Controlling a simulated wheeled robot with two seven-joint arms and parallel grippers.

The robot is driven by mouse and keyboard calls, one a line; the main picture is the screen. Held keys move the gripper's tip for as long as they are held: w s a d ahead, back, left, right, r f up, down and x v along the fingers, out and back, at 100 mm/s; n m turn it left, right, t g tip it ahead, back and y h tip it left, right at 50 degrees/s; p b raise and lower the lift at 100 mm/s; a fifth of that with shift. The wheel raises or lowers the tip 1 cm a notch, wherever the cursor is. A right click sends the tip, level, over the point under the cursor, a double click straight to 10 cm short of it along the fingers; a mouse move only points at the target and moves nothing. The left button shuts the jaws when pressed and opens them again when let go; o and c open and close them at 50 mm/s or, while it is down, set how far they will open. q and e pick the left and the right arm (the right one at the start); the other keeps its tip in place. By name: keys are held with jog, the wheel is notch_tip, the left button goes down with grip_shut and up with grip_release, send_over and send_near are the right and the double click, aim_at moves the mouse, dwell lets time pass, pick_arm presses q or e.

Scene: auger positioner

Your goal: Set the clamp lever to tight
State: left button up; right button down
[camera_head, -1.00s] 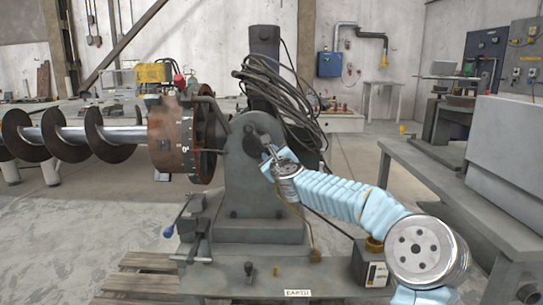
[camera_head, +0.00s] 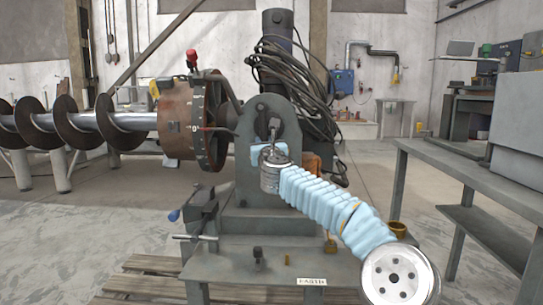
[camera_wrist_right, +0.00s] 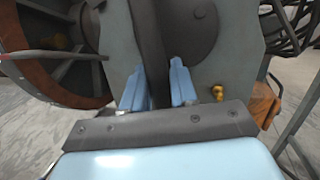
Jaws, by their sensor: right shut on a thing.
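The clamp lever (camera_head: 273,128) is a short dark grey bar on the round hub of the grey headstock (camera_head: 255,185). In the head view it hangs nearly straight down from the hub into my right gripper (camera_head: 272,152). In the right wrist view the lever (camera_wrist_right: 150,55) is a dark bar running up between the two light blue fingers of the right gripper (camera_wrist_right: 157,88). The fingers are shut on it, one on each side. The lever's lower end is hidden by the gripper. No tight or loose marking is readable. My left gripper is not in view.
A rusty graduated drum (camera_head: 183,125) and the auger (camera_head: 85,122) lie to the left. Black cables (camera_head: 300,80) hang behind the headstock. A blue-knobbed handle (camera_head: 174,215) sticks out at lower left. A grey workbench (camera_head: 450,170) stands on the right.

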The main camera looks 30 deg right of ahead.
jog(key=shift+w+a+f+m+b, duration=0.1)
jog(key=shift+w+a+m+b, duration=0.25)
jog(key=shift+a+m+b, duration=0.3)
jog(key=c, duration=1)
grip_release()
jog(key=shift+d, duration=0.1)
jog(key=b+v, duration=0.4)
jog(key=v, duration=0.9)
jog(key=shift+s+f+b, duration=0.2)
jog(key=shift+s+b, duration=0.1)
jog(key=shift+s, duration=0.05)
